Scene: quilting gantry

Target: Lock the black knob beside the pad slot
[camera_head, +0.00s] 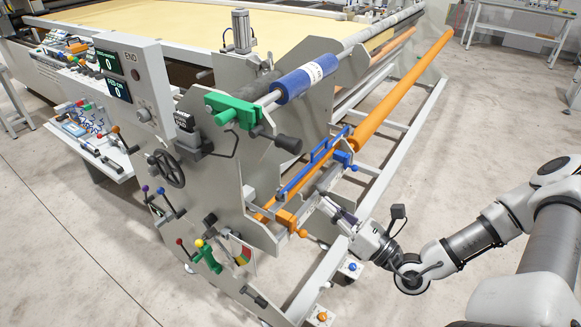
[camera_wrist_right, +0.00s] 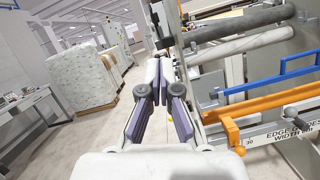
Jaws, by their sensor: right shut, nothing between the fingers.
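My right gripper (camera_head: 330,208) reaches in from the right, its fingers shut and empty, close to the orange clamp block (camera_head: 286,219) on the machine's end frame. In the wrist view its purple-padded fingers (camera_wrist_right: 161,88) come together over the floor, left of an orange bar. Several black knobs and handles show in the head view: a thick black handle (camera_head: 288,144) below the blue roller, a black knob (camera_head: 210,219) on the lower end plate, and a black grip (camera_head: 253,298) low down. I cannot tell which one is beside the pad slot. My left gripper is out of view.
A blue roller (camera_head: 306,78) and a green bracket (camera_head: 233,110) top the grey end frame. A long orange tube (camera_head: 404,88) runs to the back right. A control panel (camera_head: 135,88) stands at the left.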

